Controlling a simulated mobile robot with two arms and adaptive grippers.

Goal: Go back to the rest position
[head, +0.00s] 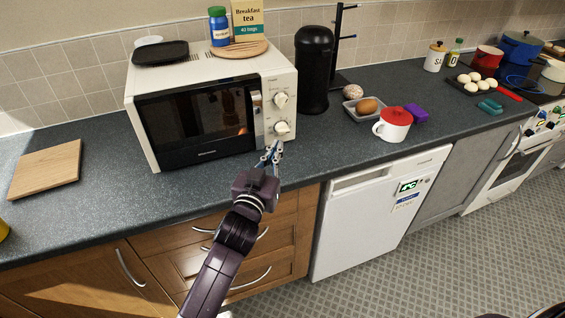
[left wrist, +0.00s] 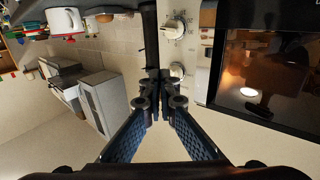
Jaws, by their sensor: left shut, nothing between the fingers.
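My left gripper (head: 271,154) is shut and empty in the head view. It is over the front edge of the dark counter, just in front of the lower right part of the white microwave (head: 157,164). In the left wrist view my left gripper's fingertips (left wrist: 160,88) meet close to the microwave's lower knob (left wrist: 177,70). I cannot tell whether they touch it. The microwave door is closed, and a warm glow shows in its dark window. My right gripper is in neither view.
On the counter (head: 90,205) are a wooden board (head: 46,168) at left, a black cylinder (head: 314,70) beside the microwave, and a red-lidded white mug (head: 394,125) further right. A white dishwasher (head: 370,215) and wooden drawers (head: 290,235) are below.

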